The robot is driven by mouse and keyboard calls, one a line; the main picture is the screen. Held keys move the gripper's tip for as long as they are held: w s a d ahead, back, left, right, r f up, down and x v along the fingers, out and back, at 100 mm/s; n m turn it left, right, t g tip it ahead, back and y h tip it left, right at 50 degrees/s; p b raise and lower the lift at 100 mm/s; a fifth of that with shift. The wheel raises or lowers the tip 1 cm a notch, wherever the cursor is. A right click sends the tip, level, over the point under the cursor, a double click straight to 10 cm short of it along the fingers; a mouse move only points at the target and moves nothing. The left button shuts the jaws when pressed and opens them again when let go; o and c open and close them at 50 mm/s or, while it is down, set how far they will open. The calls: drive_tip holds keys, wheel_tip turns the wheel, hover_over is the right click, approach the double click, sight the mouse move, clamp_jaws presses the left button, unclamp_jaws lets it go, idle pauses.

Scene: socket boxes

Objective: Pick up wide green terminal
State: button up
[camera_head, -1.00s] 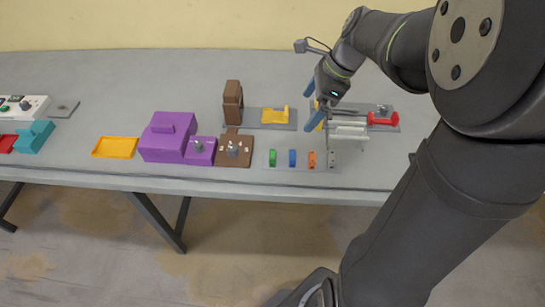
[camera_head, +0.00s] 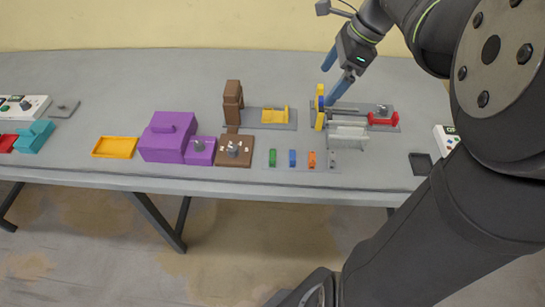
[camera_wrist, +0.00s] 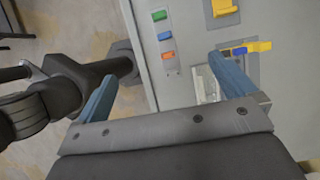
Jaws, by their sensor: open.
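The green terminal (camera_head: 272,157) is a small block at the left end of a row of small coloured blocks near the table's front edge. It also shows in the wrist view (camera_wrist: 159,15), near the top edge. My gripper (camera_head: 330,84) is at the back right of the row, above the table near a yellow upright part. In the wrist view my gripper (camera_wrist: 163,66) has its two blue fingers wide apart, with nothing held between them. The green terminal is beyond the fingertips, apart from them.
Blue (camera_head: 292,158), orange (camera_head: 311,159) and grey (camera_head: 331,158) blocks stand in line right of the green one. Behind are a yellow holder (camera_head: 275,116), a yellow upright (camera_head: 319,107) and a red part (camera_head: 384,119). A brown box (camera_head: 234,152) stands left.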

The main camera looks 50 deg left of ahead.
drive_tip(key=shift+w+d+r, duration=0.2)
drive_tip(key=shift+r, duration=0.4)
drive_tip(key=shift+c, duration=0.2)
drive_tip(key=c, duration=1.2)
drive_tip(key=n+t+h, duration=0.3)
drive_tip(key=n, duration=1.5)
hover_over(273, 151)
drive_tip(key=f, duration=2.4)
drive_tip(key=shift+a+f, duration=0.15)
drive_tip(key=shift+a, duration=0.2)
drive_tip(key=shift+d+f, duration=0.15)
drive_tip(key=shift+f, duration=1.2)
drive_tip(key=shift+d+f, duration=0.15)
drive_tip(key=shift+f, duration=1.15)
